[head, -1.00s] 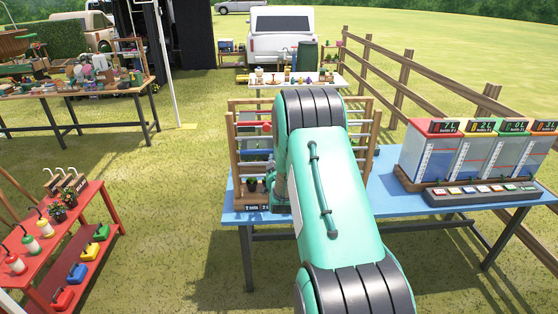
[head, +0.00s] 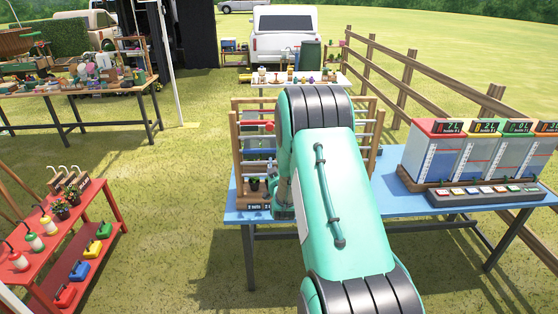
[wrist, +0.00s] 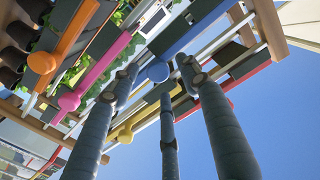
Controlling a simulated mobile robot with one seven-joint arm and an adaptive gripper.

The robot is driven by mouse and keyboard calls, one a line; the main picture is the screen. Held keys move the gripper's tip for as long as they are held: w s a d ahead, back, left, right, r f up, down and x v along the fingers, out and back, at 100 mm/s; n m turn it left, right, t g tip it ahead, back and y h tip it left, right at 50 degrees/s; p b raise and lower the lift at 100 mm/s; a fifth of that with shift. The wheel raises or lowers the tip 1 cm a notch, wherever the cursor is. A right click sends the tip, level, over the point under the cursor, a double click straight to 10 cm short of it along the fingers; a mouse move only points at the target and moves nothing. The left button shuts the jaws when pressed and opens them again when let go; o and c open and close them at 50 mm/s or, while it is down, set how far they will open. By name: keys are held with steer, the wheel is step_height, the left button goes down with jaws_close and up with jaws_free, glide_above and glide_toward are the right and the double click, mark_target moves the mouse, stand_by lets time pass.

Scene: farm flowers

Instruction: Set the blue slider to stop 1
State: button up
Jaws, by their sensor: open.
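The blue slider shows in the wrist view as a round blue knob (wrist: 158,71) on a blue bar (wrist: 190,27) of a wooden rack. My gripper (wrist: 160,84) is open, with its fingers spread around the blue knob in that view; I cannot tell whether any finger touches it. In the head view the rack (head: 236,150) stands on the blue table, and my arm hides much of it, the gripper's fingers included. The stop marks cannot be read.
Other bars on the rack carry an orange knob (wrist: 42,63), a pink knob (wrist: 69,102) and a yellow knob (wrist: 125,136). Tanks with number displays (head: 465,155) stand right on the blue table (head: 405,208). Small dark pots (head: 254,184) stand at the rack's front left.

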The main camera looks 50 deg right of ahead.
steer(key=v, duration=0.8)
steer(key=shift+s+a, duration=0.2)
steer(key=shift+s, duration=0.05)
stand_by(0.4)
steer(key=w+a+r+n+y, duration=0.25)
steer(key=a+r, duration=0.25)
steer(key=a, duration=0.4)
steer(key=w+a+r+n+y, duration=0.1)
steer(key=w+a+r+y, duration=0.25)
steer(key=a+r, duration=0.45)
steer(key=s+a+r+n+g+y, duration=0.1)
steer(key=s+a+g+y, duration=0.2)
steer(key=a, duration=1)
steer(key=s+a+r+n+g+y, duration=0.1)
steer(key=s+a, duration=0.5)
steer(key=s, duration=0.4)
steer(key=s+a+r+n+g+y, duration=0.1)
steer(key=s+a+n, duration=0.1)
steer(key=s+a, duration=0.4)
steer(key=s+a+r+n+g+y, duration=0.1)
steer(key=s+a, duration=0.6)
steer(key=s, duration=0.7)
steer(key=shift+r+g+y, duration=0.3)
steer(key=shift+g+y, duration=0.1)
steer(key=shift+g, duration=0.2)
